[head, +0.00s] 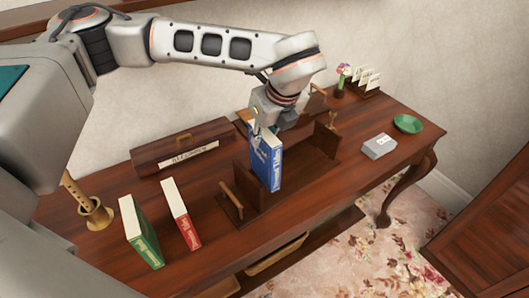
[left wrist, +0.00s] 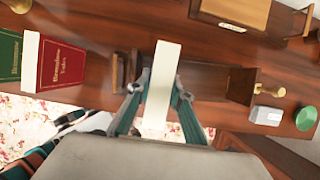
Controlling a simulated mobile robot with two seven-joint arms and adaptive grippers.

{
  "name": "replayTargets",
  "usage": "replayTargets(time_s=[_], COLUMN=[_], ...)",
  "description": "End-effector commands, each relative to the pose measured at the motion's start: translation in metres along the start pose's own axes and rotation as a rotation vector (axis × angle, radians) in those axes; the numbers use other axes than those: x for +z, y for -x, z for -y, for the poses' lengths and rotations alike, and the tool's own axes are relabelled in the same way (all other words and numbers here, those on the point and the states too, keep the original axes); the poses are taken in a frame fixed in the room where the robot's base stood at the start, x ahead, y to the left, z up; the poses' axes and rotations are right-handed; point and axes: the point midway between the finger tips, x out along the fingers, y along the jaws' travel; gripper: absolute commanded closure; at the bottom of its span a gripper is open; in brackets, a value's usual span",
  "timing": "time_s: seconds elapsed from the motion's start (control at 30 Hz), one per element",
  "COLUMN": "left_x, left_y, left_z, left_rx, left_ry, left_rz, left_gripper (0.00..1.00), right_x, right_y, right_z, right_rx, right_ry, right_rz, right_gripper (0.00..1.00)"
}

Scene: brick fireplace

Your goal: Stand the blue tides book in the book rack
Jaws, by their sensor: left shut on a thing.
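The blue tides book (head: 268,160) is upright, its blue cover toward the front right in the head view. My left gripper (head: 262,128) is shut on its upper part. In the left wrist view the book's pale page edge (left wrist: 161,65) sits between the two fingers (left wrist: 161,92). The dark wooden book rack (head: 318,150) is on the desk, with the book at its left-middle part, between the ends. The rack also shows in the left wrist view (left wrist: 205,82). I cannot tell whether the book's bottom touches the rack.
A green book (head: 140,232) and a red book (head: 182,213) stand left of the rack, beside a brass candlestick-like piece (head: 95,210). A wooden box (head: 180,150) lies behind. A grey box (head: 379,146) and green dish (head: 408,124) are at right.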

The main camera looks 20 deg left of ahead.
Motion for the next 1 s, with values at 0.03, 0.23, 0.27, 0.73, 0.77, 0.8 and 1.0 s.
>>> replayTargets(time_s=[0.03,0.23,0.27,0.73,0.77,0.8,1.0], left_x=[-0.003,-0.008,-0.009,-0.024,-0.024,-0.024,-0.025], left_y=[-0.006,-0.019,-0.021,-0.058,-0.058,-0.058,-0.059], left_z=[0.0,0.001,0.001,0.001,0.001,0.001,0.0], left_rx=[0.0,-0.002,-0.001,-0.003,-0.003,-0.003,-0.001], left_ry=[-0.001,0.0,0.0,0.0,0.0,0.0,-0.001], left_rz=[-0.002,0.0,0.0,0.001,0.001,0.001,0.0], left_gripper=[1.0,1.0,1.0,1.0,1.0,1.0,0.63], right_x=[-0.002,-0.004,-0.004,-0.007,-0.007,-0.007,-0.006], right_y=[0.001,0.0,0.0,0.002,0.002,0.002,0.001], right_z=[0.0,-0.001,-0.001,-0.001,-0.001,-0.001,-0.001], right_rx=[0.0,0.001,0.001,0.002,0.002,0.001,0.001], right_ry=[0.0,0.0,0.0,-0.003,-0.003,-0.003,-0.003], right_rz=[-0.001,-0.003,-0.004,-0.005,-0.005,-0.004,-0.004], right_gripper=[0.6,0.6,0.6,0.6,0.6,0.6,0.6])
